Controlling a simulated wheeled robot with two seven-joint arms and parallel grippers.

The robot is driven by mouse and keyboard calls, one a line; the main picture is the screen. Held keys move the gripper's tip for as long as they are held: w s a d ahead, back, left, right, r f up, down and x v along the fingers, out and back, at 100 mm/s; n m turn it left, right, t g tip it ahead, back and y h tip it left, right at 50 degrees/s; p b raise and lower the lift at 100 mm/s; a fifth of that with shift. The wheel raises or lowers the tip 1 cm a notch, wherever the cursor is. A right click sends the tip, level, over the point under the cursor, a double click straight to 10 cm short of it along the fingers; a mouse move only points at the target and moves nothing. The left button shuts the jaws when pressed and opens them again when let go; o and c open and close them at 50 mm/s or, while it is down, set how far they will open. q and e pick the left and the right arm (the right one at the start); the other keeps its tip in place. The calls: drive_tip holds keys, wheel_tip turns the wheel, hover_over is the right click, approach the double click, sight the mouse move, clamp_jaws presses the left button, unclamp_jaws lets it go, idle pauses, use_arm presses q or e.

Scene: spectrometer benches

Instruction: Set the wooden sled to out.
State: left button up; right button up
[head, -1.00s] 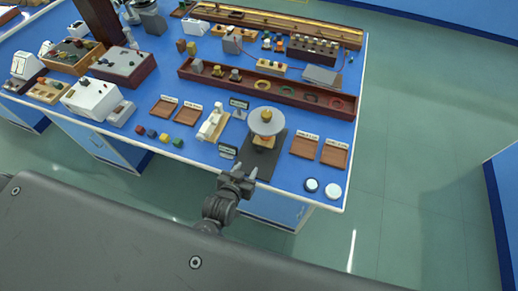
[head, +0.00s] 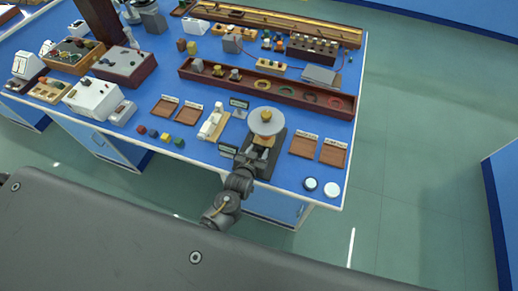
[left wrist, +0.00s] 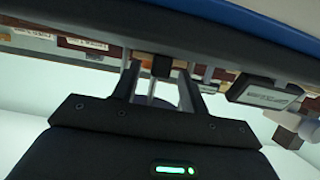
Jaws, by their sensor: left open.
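In the head view a device with a round grey disc (head: 266,121) and a yellowish knob stands on a dark base (head: 270,164) near the table's front edge. A light wooden piece, seemingly the wooden sled (head: 263,141), shows partly under the disc; its setting cannot be read. My left gripper (head: 254,158) is at the front of this device, close to the wooden piece. In the left wrist view the left gripper (left wrist: 158,72) has its fingers apart, with a small dark block (left wrist: 162,66) showing between them; contact cannot be told. My right gripper is not in view.
A small sign (head: 228,150) stands just left of the gripper, and shows in the left wrist view (left wrist: 265,92). A white device (head: 212,122) is to the left, brown trays (head: 304,146) and round buttons (head: 310,184) to the right. A long brown trough (head: 215,78) lies behind.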

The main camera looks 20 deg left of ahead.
use_arm(q)
drive_tip(key=shift+w+f, duration=0.25)
drive_tip(key=shift+w, duration=0.3)
clamp_jaws()
